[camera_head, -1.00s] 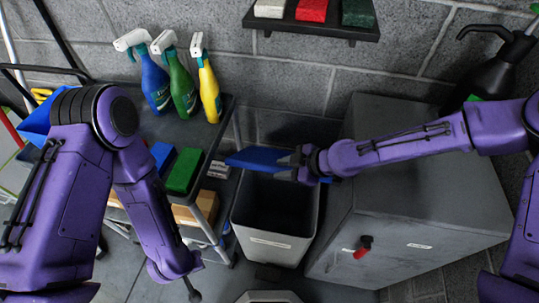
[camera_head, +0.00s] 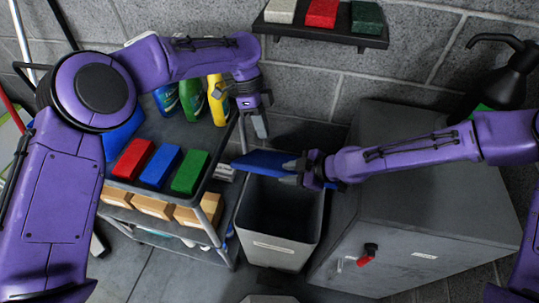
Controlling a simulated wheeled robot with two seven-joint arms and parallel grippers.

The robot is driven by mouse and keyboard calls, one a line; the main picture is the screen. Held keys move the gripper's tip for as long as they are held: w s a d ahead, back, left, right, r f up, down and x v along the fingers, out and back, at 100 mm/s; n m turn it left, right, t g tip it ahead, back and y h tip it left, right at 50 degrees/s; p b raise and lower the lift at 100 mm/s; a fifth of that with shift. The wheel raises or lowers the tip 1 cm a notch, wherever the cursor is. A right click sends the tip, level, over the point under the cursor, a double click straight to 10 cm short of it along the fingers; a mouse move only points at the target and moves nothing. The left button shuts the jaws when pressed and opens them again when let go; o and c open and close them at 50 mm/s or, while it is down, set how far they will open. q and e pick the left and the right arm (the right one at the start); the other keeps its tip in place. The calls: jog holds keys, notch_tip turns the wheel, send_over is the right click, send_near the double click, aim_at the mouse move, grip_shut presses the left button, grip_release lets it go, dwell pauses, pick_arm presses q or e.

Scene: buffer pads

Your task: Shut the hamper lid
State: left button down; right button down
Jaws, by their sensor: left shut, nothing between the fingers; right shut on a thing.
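The hamper (camera_head: 275,252) is a grey, open-topped bin with a white label on its front. A dark upright panel (camera_head: 318,134) behind its opening looks like its raised lid. My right gripper (camera_head: 290,172) is shut on a flat blue piece (camera_head: 262,163) and holds it above the rear of the opening, in front of the panel. My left gripper (camera_head: 261,130) is shut and empty, pointing down at the left of the panel, above the blue piece. Whether it touches the panel I cannot tell. My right arm and the blue piece hide the panel's lower part.
A cart (camera_head: 225,182) stands left of the hamper with red (camera_head: 132,158), blue (camera_head: 161,166) and green (camera_head: 190,172) blocks and spray bottles (camera_head: 218,100). A grey cabinet (camera_head: 430,215) stands close on the right. A wall shelf (camera_head: 330,38) is above.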

aim_at(272, 167)
jog(key=shift+w+d+f, duration=0.1)
jog(key=shift+f, duration=0.05)
pick_arm(q)
jog(key=x, duration=0.9)
jog(key=shift+w+f, duration=0.25)
jog(key=shift+f, duration=0.25)
